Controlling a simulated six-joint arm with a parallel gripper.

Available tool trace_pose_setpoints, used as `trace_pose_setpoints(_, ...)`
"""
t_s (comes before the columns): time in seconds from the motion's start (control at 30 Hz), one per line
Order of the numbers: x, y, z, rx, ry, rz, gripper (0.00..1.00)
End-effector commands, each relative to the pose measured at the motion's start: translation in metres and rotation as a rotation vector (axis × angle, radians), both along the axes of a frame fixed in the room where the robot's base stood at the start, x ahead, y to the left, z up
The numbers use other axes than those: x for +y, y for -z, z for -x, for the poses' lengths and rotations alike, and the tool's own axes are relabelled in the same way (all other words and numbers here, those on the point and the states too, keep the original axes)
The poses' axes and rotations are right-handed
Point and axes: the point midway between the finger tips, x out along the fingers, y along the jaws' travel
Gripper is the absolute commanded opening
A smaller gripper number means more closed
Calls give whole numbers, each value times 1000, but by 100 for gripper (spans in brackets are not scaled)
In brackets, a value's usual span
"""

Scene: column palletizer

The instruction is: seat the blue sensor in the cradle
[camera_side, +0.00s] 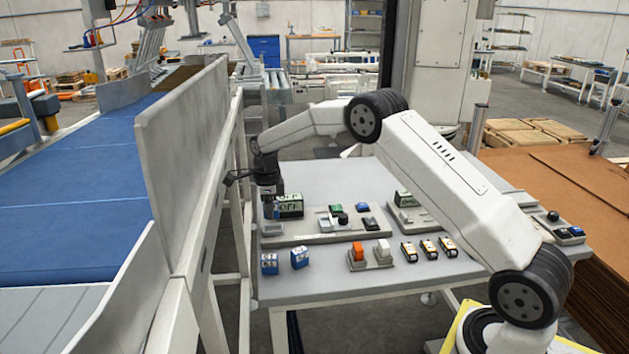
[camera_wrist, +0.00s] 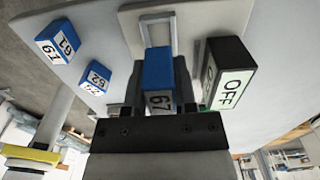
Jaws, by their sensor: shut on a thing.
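My gripper (camera_side: 272,205) points down over the left end of a grey panel (camera_side: 313,234) on the table. It is shut on a blue sensor (camera_wrist: 158,68) with a numbered white label, which sits between the fingers in the wrist view. A grey rectangular frame, apparently the cradle (camera_wrist: 172,18), shows just beyond the held sensor on the panel. The sensor overlaps part of it, and I cannot tell whether they touch. In the side view the fingers hide most of the sensor and the cradle.
Two more blue sensors (camera_side: 269,263) (camera_side: 300,257) stand on the table in front of the panel. A dark block with an OFF label (camera_wrist: 230,75) stands close beside my gripper. Orange and white blocks (camera_side: 358,251) stand further right. A conveyor's side wall (camera_side: 185,150) rises at the left.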

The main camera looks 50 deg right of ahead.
Motion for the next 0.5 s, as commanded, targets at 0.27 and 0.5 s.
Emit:
trace_pose_setpoints(0.27,0,22,0,1,0,0,0)
trace_pose_setpoints(0.5,0,32,0,1,0,-1,0)
